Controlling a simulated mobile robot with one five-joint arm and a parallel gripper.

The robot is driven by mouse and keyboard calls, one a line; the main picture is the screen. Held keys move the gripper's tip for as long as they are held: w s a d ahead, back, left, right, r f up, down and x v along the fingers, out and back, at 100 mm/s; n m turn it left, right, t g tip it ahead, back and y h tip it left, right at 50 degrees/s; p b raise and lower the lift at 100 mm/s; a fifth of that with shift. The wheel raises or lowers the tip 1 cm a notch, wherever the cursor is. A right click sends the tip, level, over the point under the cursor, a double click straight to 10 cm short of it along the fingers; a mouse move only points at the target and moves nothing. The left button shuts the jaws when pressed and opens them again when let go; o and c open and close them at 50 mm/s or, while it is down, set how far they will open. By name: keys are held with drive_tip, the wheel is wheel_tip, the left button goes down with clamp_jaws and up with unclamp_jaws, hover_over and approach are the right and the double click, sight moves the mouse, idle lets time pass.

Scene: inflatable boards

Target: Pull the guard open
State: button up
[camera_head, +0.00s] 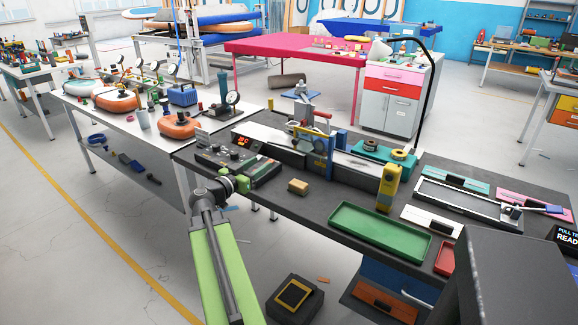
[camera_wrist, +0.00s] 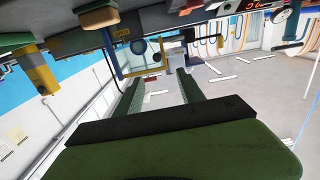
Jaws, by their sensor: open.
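The guard (camera_head: 318,150) looks like a clear panel in a yellow and blue frame. It stands upright at the machine in the middle of the dark bench, in front of a red-handled part. In the wrist view, which looks upside down, the guard (camera_wrist: 140,58) shows beyond my fingertips. My gripper (camera_wrist: 161,76) is open, with two dark green fingers apart and nothing between them. In the head view my gripper (camera_head: 243,183) is near the bench's left front edge, left of the guard and apart from it. Whether the guard is latched cannot be told.
A sponge-like block (camera_head: 298,187), a yellow upright device (camera_head: 389,186) and a green tray (camera_head: 380,233) lie to the right. Floor in front of the bench holds a black box (camera_head: 294,298).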

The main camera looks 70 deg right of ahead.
sight(293, 141)
drive_tip(key=x, duration=1.2)
drive_tip(key=r+x, duration=0.1)
drive_tip(key=x, duration=0.5)
drive_tip(key=shift+s+r, duration=0.15)
drive_tip(key=shift+s, duration=0.15)
drive_tip(key=shift+a, duration=0.1)
drive_tip(key=c, duration=0.8)
clamp_jaws()
drive_tip(key=shift+w, duration=0.15)
